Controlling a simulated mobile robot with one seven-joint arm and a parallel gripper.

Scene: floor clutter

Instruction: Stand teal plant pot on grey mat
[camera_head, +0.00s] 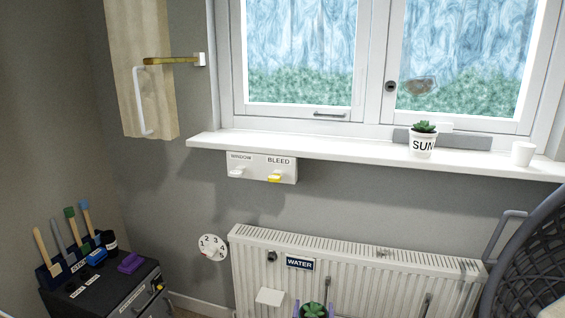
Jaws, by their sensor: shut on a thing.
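A green succulent (313,310) shows at the bottom edge, between the two purple-grey fingers of my gripper (314,306). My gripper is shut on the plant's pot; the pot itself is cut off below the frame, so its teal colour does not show. A flat grey strip, which looks like the grey mat (470,142), lies on the white window sill (320,149) at the right. A white pot marked SUN (422,146) with a succulent stands at the strip's left part. My gripper is well below the sill, in front of the radiator.
A small white pot (523,154) stands right of the strip. The sill's left half is clear. A switch box (262,168) hangs under it. The radiator (350,255), a dark wicker chair (535,255) at right and a tool-topped cabinet (105,285) at left limit room.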

